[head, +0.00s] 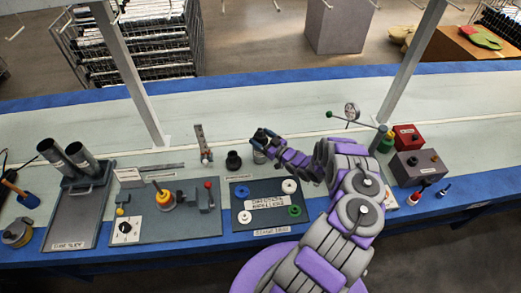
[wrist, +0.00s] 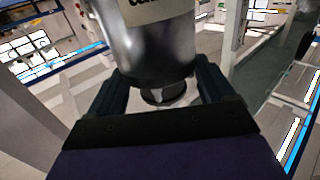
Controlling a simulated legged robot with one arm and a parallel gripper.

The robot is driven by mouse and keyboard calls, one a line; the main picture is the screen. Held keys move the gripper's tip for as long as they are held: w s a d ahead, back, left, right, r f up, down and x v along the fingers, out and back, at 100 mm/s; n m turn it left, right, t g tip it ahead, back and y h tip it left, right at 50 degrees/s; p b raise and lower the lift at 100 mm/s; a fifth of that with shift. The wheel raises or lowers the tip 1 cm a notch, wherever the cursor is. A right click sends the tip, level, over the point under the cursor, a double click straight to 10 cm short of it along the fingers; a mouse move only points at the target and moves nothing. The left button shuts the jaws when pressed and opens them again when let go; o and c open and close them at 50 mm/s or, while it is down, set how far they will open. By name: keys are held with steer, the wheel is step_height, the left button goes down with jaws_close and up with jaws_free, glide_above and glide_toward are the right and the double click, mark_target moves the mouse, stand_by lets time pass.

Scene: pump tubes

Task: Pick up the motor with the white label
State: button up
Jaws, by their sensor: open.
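A silver metal cylinder with a pale label (wrist: 150,50) fills the top middle of the wrist view; the label's lettering is cut off by the frame edge. This is likely the motor. In the head view a small grey cylinder (head: 259,156) stands at my gripper, mostly covered by it. My gripper (head: 264,138) is at the far side of the dark board. In the wrist view its dark fingers (wrist: 160,88) are apart, one on each side of the cylinder's narrower end. Whether they touch it I cannot tell.
A black round part (head: 233,160) stands just left of my gripper. A dark board (head: 270,218) with white and green rings lies in front. A grey panel with an orange part (head: 165,199) is left; red (head: 407,138) and grey boxes are right. The belt behind is mostly clear.

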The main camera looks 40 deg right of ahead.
steer(key=shift+w, duration=0.45)
jaws_close()
stand_by(0.5)
stand_by(0.3)
